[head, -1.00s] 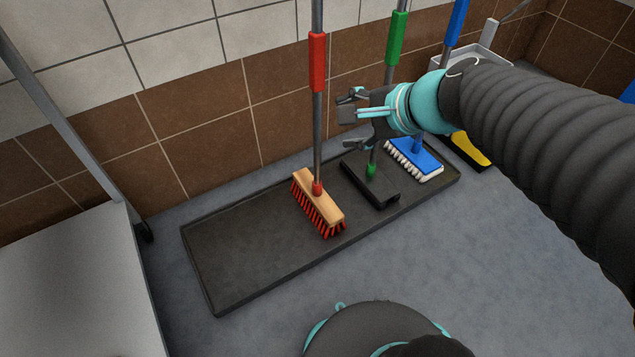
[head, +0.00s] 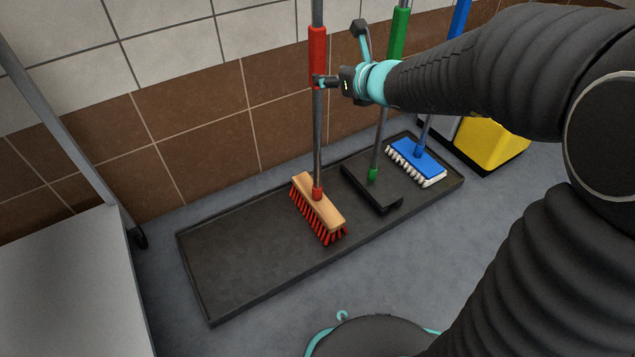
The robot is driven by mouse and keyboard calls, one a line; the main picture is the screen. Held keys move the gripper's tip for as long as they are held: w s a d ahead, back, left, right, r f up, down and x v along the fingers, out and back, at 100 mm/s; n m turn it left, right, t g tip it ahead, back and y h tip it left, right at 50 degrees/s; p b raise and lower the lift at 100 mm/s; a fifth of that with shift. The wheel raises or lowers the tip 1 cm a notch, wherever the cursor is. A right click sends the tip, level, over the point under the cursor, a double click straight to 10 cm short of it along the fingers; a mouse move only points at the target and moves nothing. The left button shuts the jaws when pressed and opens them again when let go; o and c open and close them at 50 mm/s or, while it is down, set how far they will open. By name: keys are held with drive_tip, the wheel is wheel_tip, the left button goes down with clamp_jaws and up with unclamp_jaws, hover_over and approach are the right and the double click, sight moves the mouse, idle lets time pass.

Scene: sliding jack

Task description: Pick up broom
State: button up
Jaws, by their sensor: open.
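The broom (head: 317,205) stands upright on the black tray (head: 225,270). It has a wooden head with red bristles, a grey pole and a red grip sleeve (head: 317,55). My gripper (head: 339,55) is open, just right of the red sleeve. One finger points up, right of the pole. The other reaches left across the sleeve's lower end; I cannot tell whether it touches.
A black squeegee-like tool with a green grip (head: 397,35) and a blue brush with white bristles (head: 417,160) stand to the right. A yellow bucket (head: 490,145) is beyond them. A tiled wall rises behind. A grey panel (head: 75,275) stands at left.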

drive_tip(key=shift+f+b+x, duration=0.2)
drive_tip(key=shift+b+x, duration=0.35)
drive_tip(key=shift+x, duration=3.5)
drive_tip(key=shift+d, duration=0.1)
clamp_jaws()
